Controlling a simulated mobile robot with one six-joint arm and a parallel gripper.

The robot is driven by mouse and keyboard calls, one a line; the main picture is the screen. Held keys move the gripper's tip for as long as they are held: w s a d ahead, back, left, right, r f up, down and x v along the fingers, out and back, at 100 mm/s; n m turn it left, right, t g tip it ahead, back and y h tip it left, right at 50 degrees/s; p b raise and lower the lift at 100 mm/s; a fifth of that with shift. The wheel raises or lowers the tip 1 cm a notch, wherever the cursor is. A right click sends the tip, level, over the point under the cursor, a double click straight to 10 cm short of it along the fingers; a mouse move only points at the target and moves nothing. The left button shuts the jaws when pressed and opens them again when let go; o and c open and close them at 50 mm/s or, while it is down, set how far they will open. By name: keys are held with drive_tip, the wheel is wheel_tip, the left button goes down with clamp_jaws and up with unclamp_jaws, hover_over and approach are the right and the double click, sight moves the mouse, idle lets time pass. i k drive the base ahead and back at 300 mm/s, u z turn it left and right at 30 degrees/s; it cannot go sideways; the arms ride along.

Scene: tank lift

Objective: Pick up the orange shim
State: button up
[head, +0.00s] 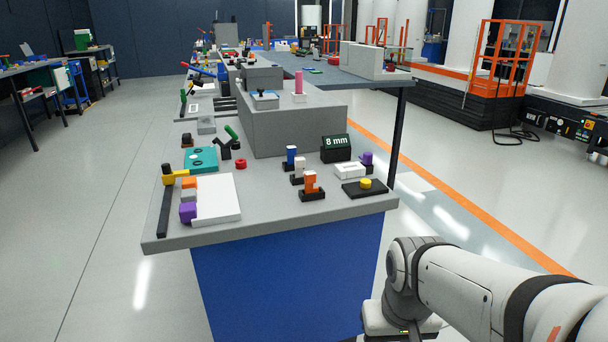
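An upright orange piece (311,182), likely the orange shim, stands in a small black holder (312,195) near the front edge of the grey bench. Behind it a white piece (299,166) and a blue piece (291,154) stand in similar black holders, in a row. A second, smaller orange block (190,182) lies at the left beside a white plate; its exact shape is too small to tell. My arm shows at the lower right, in front of and to the right of the bench. My gripper is not in view.
A black sign reading 8 mm (336,148), a white block (350,170) and a black plate with a yellow knob (366,183) stand right of the holders. A white plate (216,199) lies left. A grey box (295,127) rises behind. Bare bench top lies between plate and holders.

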sight(310, 177)
drive_tip(key=z, duration=0.05)
drive_tip(key=i, duration=1)
drive_tip(key=u, duration=0.05)
